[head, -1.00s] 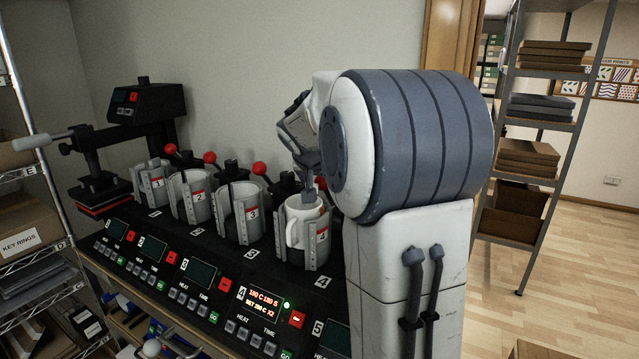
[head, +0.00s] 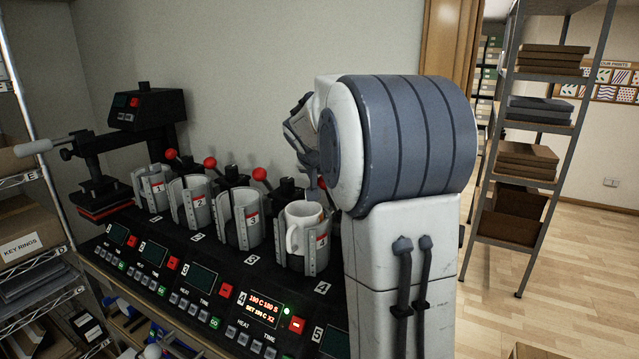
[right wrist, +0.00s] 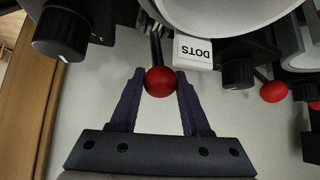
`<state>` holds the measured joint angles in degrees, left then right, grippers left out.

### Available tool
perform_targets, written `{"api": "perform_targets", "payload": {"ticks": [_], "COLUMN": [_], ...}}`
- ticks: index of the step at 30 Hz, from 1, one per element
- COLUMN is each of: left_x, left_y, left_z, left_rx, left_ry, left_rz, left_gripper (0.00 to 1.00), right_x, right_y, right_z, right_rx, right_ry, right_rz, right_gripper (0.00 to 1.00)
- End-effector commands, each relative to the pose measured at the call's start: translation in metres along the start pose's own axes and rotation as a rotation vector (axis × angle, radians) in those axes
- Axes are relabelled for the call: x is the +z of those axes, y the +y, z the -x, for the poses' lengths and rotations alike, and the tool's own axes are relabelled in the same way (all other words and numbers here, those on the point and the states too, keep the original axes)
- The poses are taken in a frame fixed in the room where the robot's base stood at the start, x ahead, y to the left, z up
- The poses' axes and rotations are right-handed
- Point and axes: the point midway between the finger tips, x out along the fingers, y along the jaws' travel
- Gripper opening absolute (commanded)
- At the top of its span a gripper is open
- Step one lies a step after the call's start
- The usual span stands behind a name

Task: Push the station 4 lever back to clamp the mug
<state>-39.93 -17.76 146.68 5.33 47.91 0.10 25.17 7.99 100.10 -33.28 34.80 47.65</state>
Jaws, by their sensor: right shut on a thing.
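The station 4 lever ends in a red ball knob (right wrist: 160,82), seen in the right wrist view with its thin rod behind it. My right gripper (right wrist: 160,76) has a finger on each side of the knob and is shut on it. In the head view my right gripper (head: 312,172) is behind the station 4 mug, and my arm hides most of the lever. The white mug (head: 293,238) stands upright in the grey station 4 clamp (head: 313,262), handle to the left. I cannot tell whether the clamp touches it all round. My left gripper is not in view.
Station 3 (head: 243,232) and its red-knobbed lever (head: 259,174) stand left of station 4, with more stations beyond. A flat press (head: 100,190) is at the far left. The wall is close behind.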

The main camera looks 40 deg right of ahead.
Motion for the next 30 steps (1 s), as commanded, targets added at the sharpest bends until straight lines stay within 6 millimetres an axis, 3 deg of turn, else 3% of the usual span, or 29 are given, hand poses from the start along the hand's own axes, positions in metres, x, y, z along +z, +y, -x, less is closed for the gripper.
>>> {"api": "perform_targets", "payload": {"ticks": [3, 17, 30], "left_x": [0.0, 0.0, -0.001], "left_y": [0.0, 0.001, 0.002], "left_z": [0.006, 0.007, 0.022], "left_rx": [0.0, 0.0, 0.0], "left_ry": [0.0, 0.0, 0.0], "left_rz": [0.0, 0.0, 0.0], "left_gripper": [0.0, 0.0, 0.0], "right_x": [-0.009, -0.013, -0.034], "right_y": [0.002, 0.003, 0.01], "right_z": [-0.001, -0.002, -0.014], "right_rx": [0.0, -0.001, 0.001], "right_ry": [0.004, 0.005, 0.003], "right_rz": [-0.001, 0.0, -0.001], "right_gripper": [0.2, 0.2, 0.21]}}
